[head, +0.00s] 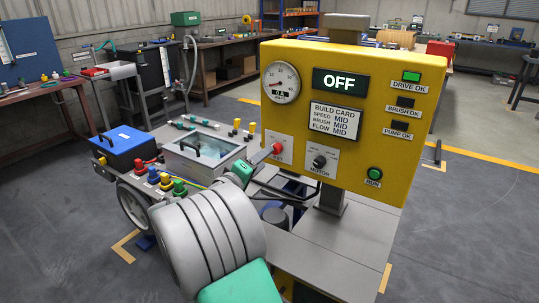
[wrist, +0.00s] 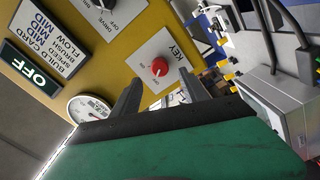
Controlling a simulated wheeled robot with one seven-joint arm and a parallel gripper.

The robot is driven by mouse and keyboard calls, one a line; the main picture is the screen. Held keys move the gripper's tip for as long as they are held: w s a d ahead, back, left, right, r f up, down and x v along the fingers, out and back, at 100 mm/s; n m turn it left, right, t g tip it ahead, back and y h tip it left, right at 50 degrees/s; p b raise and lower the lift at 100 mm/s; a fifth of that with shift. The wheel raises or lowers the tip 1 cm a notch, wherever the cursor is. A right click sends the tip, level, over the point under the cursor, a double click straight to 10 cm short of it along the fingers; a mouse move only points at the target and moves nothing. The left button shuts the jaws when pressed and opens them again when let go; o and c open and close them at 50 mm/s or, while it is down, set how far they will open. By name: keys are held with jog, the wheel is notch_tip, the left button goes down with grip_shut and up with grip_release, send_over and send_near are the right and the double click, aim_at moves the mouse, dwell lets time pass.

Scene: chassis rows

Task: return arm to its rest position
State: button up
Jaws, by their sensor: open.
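My gripper (wrist: 161,78) is open. Its two dark fingers stand left and right of the red key switch (wrist: 160,67) in the wrist view, with nothing held between them. I cannot tell whether the fingertips touch the switch or its plate. In the head view the red key switch (head: 277,149) is at the lower left of the yellow panel (head: 365,180), and the green part of my gripper (head: 241,171) is just left of and below it. My arm reaches up from the bottom of the head view and hides part of the cart.
The panel display (head: 340,82) reads OFF. A motor knob (head: 320,161) is right of the key switch. Left on the cart are a clear-lidded box (head: 204,153), a blue case (head: 124,146) and coloured connectors (head: 165,181). Open floor (head: 50,240) lies at the left.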

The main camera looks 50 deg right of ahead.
jog(key=shift+s+a, duration=0.1)
jog(key=shift+a, duration=1.05)
jog(key=w+a+t+y+p, duration=0.3)
jog(key=a+y+p, duration=0.8)
jog(key=a, duration=0.8)
jog(key=s+a+r+n+y+p, duration=0.1)
jog(key=s+a+n+y+p, duration=0.1)
jog(key=a, duration=0.8)
jog(key=s+a+r+n+g+y+p, duration=0.1)
jog(key=s+a+y, duration=0.4)
jog(key=a, duration=0.6)
jog(key=s+n+p, duration=0.1)
jog(key=s+p, duration=0.1)
jog(key=shift+s+r, duration=0.2)
jog(key=shift+s, duration=0.1)
